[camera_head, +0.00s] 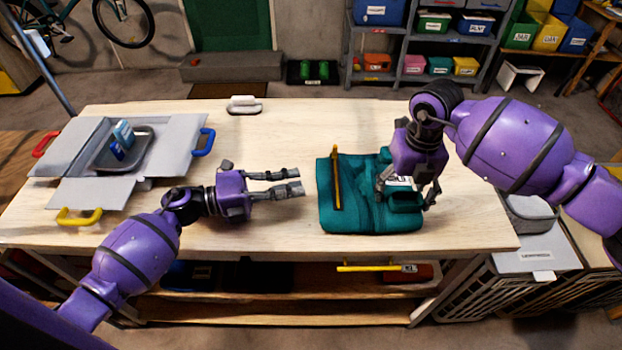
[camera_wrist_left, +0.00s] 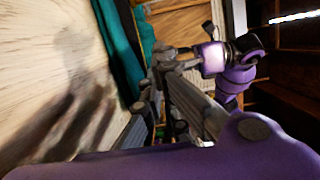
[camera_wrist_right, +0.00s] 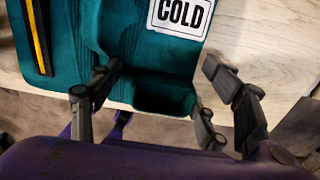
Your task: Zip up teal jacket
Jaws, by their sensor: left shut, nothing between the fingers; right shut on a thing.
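The teal jacket (camera_head: 345,205) lies folded flat on the workbench. A yellow and black strip (camera_head: 336,178) runs along its left part, and a white label reading COLD (camera_wrist_right: 180,15) shows in the right wrist view. My right gripper (camera_head: 408,196) is over the jacket's right part, its fingers spread wide around a raised teal portion (camera_wrist_right: 155,60) below the label. It is shut on the jacket. My left gripper (camera_head: 303,181) is shut and empty on the left, apart from the jacket. A teal edge (camera_wrist_left: 118,50) shows in the left wrist view. I cannot make out a zip pull.
An open grey case (camera_head: 95,190) with a tray and small blue items lies at the bench's left. A small white object (camera_head: 244,104) stands at the back edge. The bench (camera_head: 300,130) behind the jacket is clear. Bins and a basket stand at right.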

